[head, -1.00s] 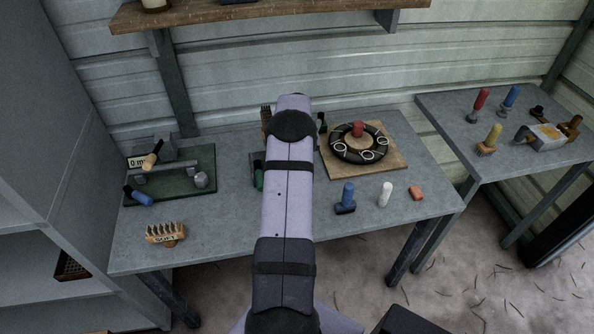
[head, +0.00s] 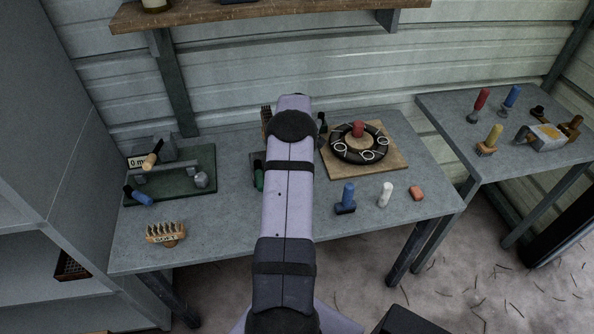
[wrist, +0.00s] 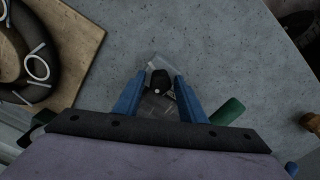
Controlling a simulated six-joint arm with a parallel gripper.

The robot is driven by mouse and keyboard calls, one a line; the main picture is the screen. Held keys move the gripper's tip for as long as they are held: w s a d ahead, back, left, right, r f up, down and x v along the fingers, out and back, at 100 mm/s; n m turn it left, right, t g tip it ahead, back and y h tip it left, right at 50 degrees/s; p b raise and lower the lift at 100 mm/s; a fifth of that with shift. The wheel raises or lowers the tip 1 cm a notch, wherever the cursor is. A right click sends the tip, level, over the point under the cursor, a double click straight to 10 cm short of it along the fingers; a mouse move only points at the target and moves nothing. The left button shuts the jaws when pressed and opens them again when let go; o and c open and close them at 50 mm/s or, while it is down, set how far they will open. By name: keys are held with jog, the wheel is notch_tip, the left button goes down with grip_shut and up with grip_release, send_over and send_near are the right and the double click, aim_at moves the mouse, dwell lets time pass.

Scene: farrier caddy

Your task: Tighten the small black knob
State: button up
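A small black knob (wrist: 159,79) with a pale dot on it shows in the wrist view, near a clear, glassy-looking plate. My gripper (wrist: 161,77) has two blue fingers, one on either side of the knob. The fingers stand apart, with what looks like a narrow gap to the knob on each side; contact is hard to judge. In the head view my own arm covers the knob and the gripper.
A green handle (wrist: 229,111) lies close beside the right finger in the wrist view. A wooden board (head: 394,164) with a black ring (head: 338,152) is right of my arm. A blue-handled stamp (head: 348,195) and a white peg (head: 385,194) stand nearer the front edge.

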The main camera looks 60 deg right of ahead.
dwell(0.4)
jog(key=n, duration=0.6)
jog(key=shift+r, duration=0.1)
dwell(0.5)
grip_shut()
jog(key=m, duration=0.3)
jog(key=shift+m, duration=0.4)
jog(key=m, duration=0.4)
jog(key=shift+o, duration=0.3)
grip_release()
